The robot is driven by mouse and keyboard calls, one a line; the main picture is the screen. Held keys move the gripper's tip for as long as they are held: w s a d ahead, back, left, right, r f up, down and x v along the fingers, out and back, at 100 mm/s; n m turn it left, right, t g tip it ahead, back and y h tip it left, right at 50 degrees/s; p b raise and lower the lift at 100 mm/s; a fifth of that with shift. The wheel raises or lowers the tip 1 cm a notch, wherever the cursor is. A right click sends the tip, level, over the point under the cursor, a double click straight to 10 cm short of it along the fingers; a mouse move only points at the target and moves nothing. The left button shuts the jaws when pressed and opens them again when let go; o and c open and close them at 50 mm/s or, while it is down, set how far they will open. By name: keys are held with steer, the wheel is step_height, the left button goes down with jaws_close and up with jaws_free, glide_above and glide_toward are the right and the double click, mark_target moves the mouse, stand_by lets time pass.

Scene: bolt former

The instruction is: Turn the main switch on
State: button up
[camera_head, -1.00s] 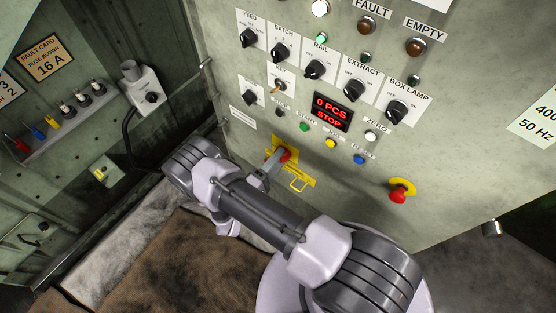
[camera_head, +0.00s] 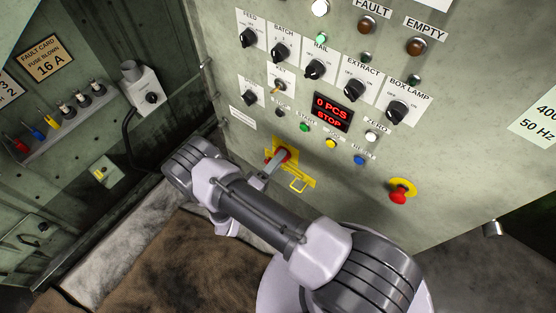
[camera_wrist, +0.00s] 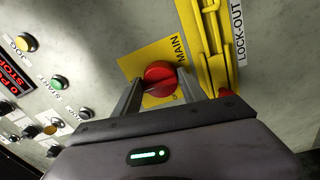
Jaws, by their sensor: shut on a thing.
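The main switch (camera_wrist: 160,76) is a red rotary knob on a yellow plate marked MAIN (camera_wrist: 157,53), set in the grey-green panel. In the wrist view my gripper (camera_wrist: 159,82) has one finger on each side of the red knob and is shut on it. Part of the knob is hidden by the fingers.
A yellow lock-out hasp (camera_wrist: 213,45) sits right beside the switch. Push buttons and a red display (camera_head: 331,112) reading 0 PCS STOP are above it. A red emergency stop (camera_head: 399,194) on yellow is to the right. A side wall with a fuse shelf (camera_head: 65,120) stands at left.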

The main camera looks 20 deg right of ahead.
steer(key=o, duration=1.3)
steer(key=shift+f, duration=0.1)
steer(key=p+v, duration=0.2)
steer(key=v, duration=1.5)
steer(key=shift+s+a, duration=0.15)
